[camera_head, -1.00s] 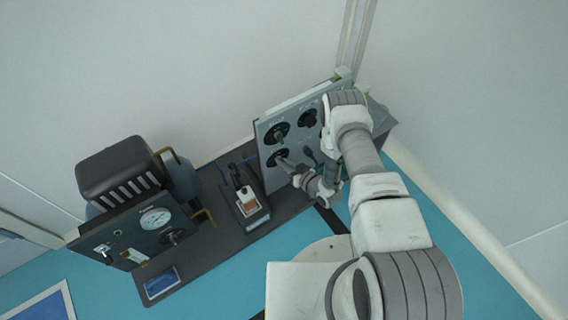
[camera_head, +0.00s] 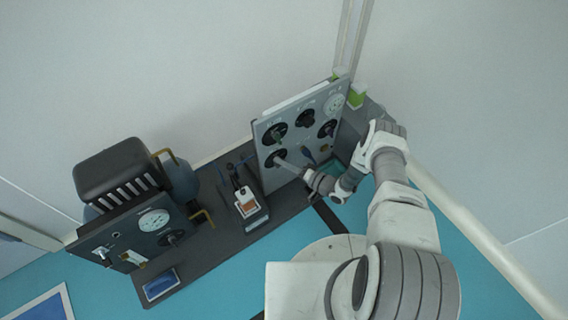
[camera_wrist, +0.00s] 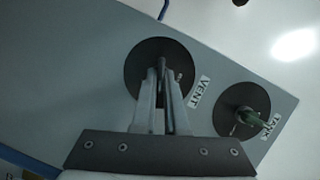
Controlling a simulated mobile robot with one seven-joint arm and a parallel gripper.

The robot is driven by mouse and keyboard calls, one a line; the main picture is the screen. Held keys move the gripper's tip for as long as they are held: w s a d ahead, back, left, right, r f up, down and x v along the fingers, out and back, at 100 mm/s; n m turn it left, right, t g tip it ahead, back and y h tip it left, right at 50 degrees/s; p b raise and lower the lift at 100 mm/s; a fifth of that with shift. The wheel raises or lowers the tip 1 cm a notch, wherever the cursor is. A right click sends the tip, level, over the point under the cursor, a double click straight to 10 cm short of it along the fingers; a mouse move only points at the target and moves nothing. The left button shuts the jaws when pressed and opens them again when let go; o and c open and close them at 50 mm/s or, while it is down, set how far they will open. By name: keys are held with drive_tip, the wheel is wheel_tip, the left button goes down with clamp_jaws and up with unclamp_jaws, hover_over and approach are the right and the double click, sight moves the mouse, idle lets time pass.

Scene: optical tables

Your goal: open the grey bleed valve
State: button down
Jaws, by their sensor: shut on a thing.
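The grey bleed valve sits on a round black dial labelled VENT (camera_wrist: 138,64), at the lower left of the grey panel in the head view (camera_head: 270,158). My gripper (camera_wrist: 163,76) is shut on the valve's small handle in front of the dial's centre. It also shows in the head view (camera_head: 284,163), reaching in from the lower right. The fingers hide most of the handle, so its exact angle is hard to tell.
Other black knobs (camera_head: 305,118) and a gauge (camera_head: 334,103) share the panel. A holder with an orange-marked tag (camera_head: 247,199) stands to the left, and a compressor-like unit (camera_head: 120,170) farther left.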

sight(275, 152)
drive_tip(key=shift+w+f+m+y, duration=0.15)
drive_tip(key=shift+m+y, duration=0.55)
drive_tip(key=shift+m, duration=1)
drive_tip(key=c, duration=1)
unclamp_jaws()
drive_tip(key=shift+o, duration=0.2)
drive_tip(key=shift+t, duration=0.3)
wheel_tip(275, 152, up, 4)
drive_tip(key=shift+r+p, duration=0.2)
drive_tip(key=shift+p, duration=1.05)
drive_tip(key=s+d+r+p, duration=0.3)
drive_tip(key=d+r, duration=0.3)
drive_tip(key=d, duration=0.5)
drive_tip(key=shift+s+d+r, duration=0.15)
drive_tip(key=shift+s+r, duration=0.05)
drive_tip(key=shift+r, duration=0.1)
